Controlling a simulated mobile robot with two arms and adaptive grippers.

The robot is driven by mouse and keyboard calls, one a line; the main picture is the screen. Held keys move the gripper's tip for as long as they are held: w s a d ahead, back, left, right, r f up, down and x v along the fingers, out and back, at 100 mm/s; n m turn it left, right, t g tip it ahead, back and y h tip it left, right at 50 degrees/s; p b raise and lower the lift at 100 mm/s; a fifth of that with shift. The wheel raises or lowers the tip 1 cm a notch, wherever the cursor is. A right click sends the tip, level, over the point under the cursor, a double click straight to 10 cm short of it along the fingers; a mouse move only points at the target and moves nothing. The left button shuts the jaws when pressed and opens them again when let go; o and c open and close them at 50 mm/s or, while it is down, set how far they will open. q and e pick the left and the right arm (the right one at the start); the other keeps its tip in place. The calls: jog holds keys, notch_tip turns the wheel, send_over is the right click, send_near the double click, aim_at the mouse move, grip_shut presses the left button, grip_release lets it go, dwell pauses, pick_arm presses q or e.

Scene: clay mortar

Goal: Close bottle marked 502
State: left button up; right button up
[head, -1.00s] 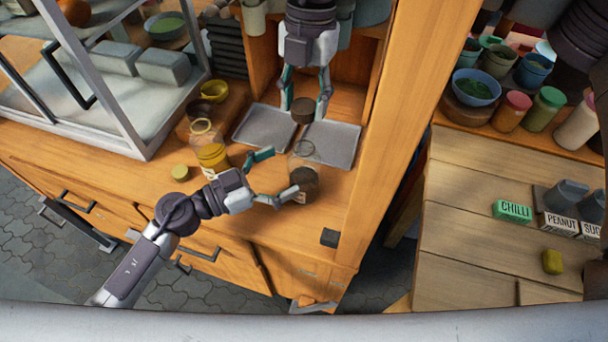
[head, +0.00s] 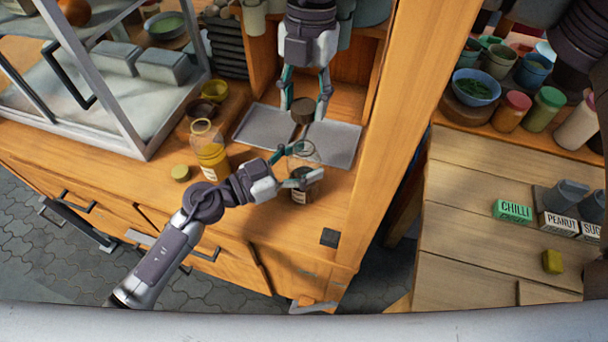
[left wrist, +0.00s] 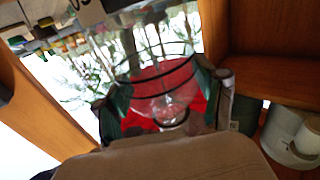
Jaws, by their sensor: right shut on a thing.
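A clear glass bottle (head: 305,188) with dark contents and a pale label stands upright on the wooden counter; its label is too small to read. My left gripper (head: 296,167) has its open fingers on either side of this bottle. In the left wrist view the clear glass (left wrist: 165,88) shows between the two fingers; contact is unclear. My right gripper (head: 304,100) points down from the top, shut on a round brown lid (head: 303,111) above and behind the bottle. A second bottle (head: 209,157) with yellow contents stands open to the left, with a round yellowish lid (head: 181,173) beside it.
Two grey trays (head: 332,144) lie behind the bottle, under the right gripper. A small dark square (head: 329,237) lies near the counter's front corner. A glass case (head: 110,110) stands at left and a wooden post (head: 395,130) rises at right. Small bowls (head: 214,91) sit behind the yellow bottle.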

aim_at(305, 122)
pick_arm(q)
jog(key=c, duration=0.9)
pick_arm(e)
jog(key=shift+f, duration=2.5)
jog(key=shift+f, duration=0.9)
jog(key=shift+f, duration=0.55)
pick_arm(q)
grip_shut()
pick_arm(e)
jog(key=m, duration=0.7)
jog(key=shift+m+t+y, duration=0.3)
jog(key=shift+t+y, duration=0.1)
jog(key=m, duration=0.5)
jog(key=shift+t, duration=0.4)
